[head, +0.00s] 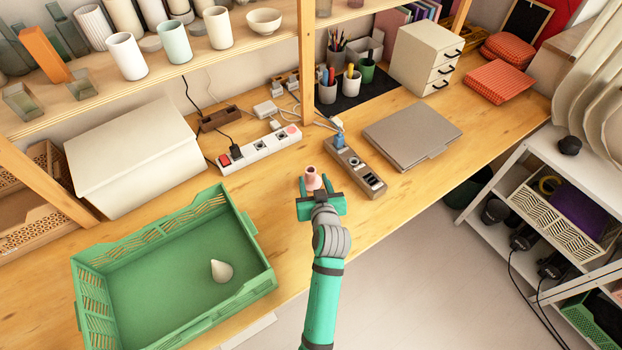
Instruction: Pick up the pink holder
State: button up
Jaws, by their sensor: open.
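The pink holder (312,178) is a small, upright, pale pink piece with a wider foot, standing on the wooden desk near the middle of the head view. My gripper (320,186) is open, with one green finger to the left of the holder and the other to its right. The holder stands between or just beyond the fingertips; I cannot tell whether either finger touches it. Its lower front is partly hidden by my gripper.
A grey-brown power strip (354,166) lies close to the right of my gripper. A white power strip (259,150) lies behind left. A green crate (247,226) with a pale cone-shaped piece (222,271) stands at left. A closed laptop (411,132) lies at right.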

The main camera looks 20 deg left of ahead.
aim_at(312, 178)
jog(key=x, duration=0.3)
jog(key=shift+w+a+f, duration=0.1)
jog(key=shift+w+a, duration=0.15)
jog(key=shift+a, duration=0.1)
jog(key=shift+w+f, duration=0.2)
jog(key=shift+w, duration=0.15)
jog(key=shift+a, duration=0.1)
jog(key=shift+a, duration=0.1)
jog(key=shift+s, duration=0.15)
grip_shut()
jog(key=shift+r, duration=0.15)
